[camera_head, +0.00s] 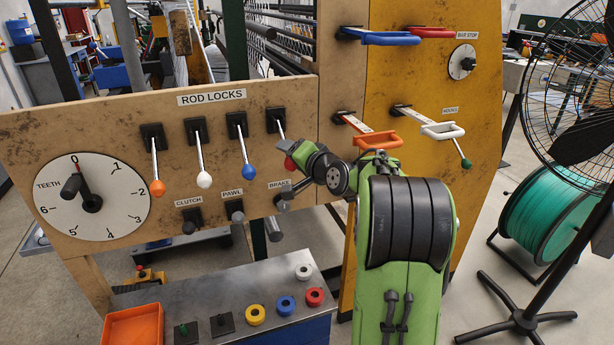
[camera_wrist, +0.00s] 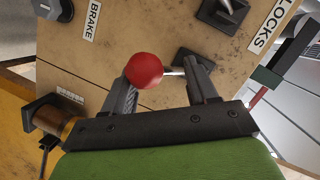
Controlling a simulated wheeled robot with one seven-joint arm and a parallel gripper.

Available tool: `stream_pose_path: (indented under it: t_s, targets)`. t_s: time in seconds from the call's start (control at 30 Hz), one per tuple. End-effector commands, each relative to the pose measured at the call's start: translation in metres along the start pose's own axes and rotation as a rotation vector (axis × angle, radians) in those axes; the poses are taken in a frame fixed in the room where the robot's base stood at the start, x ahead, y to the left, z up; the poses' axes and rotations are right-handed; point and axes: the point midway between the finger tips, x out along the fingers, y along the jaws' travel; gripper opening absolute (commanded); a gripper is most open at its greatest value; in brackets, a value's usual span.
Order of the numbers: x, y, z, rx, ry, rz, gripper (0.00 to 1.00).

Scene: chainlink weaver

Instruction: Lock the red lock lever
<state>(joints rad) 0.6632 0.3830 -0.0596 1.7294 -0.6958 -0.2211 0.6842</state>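The red lock lever has a red ball knob (camera_wrist: 144,70) on a thin metal rod. In the head view its black mount (camera_head: 276,119) is the rightmost under the ROD LOCKS sign, and the rod slants down to the red knob (camera_head: 290,163). My gripper (camera_wrist: 163,72) is open at the lever. In the wrist view the knob overlaps the left fingertip and the rod runs toward the right finger; I cannot tell whether either finger touches. In the head view my gripper (camera_head: 298,156) is beside the knob, its fingers partly hidden by the wrist.
Levers with orange (camera_head: 157,188), white (camera_head: 204,180) and blue (camera_head: 249,171) knobs hang left of it. The BRAKE knob (camera_head: 283,205) is just below. Orange (camera_head: 381,140) and white (camera_head: 443,131) handles stick out at right. A steel-topped bench (camera_head: 215,292) stands below.

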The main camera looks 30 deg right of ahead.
Motion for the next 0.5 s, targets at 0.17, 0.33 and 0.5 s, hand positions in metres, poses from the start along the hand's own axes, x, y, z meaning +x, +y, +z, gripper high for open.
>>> stream_pose_path:
  t_s: [0.17, 0.33, 0.5]
  targets:
    - [-0.011, 0.011, 0.008, 0.002, -0.004, 0.0, 0.57]
    - [-0.023, 0.018, 0.011, 0.002, -0.002, 0.001, 0.57]
    - [-0.034, 0.025, 0.015, 0.002, -0.002, 0.002, 0.57]
